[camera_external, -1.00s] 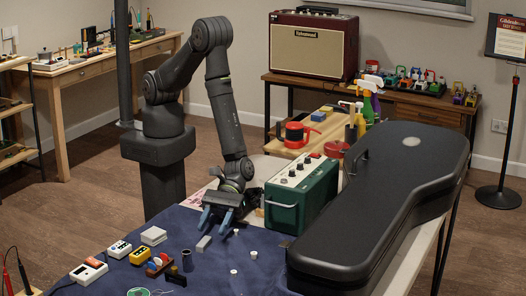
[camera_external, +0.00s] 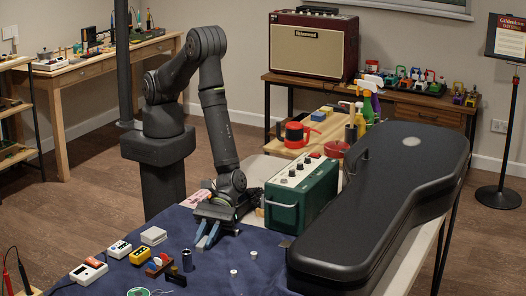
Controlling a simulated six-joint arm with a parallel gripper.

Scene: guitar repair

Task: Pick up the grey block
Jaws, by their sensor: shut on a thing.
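My gripper (camera_external: 207,241) is at the blue cloth (camera_external: 125,225), its two blue fingers pointing down and close together. It is shut on the grey block (camera_external: 206,239), which is small and mostly hidden between the fingers. The block is at or very near the cloth; I cannot tell whether it is clear of it.
A green amplifier box (camera_external: 300,195) stands right of my gripper, and a large black guitar case (camera_external: 390,200) lies beyond it. A dark cylinder (camera_external: 187,261), yellow pedal (camera_external: 141,252) and white box (camera_external: 153,236) are to the left. Small white knobs (camera_external: 253,255) lie to the right.

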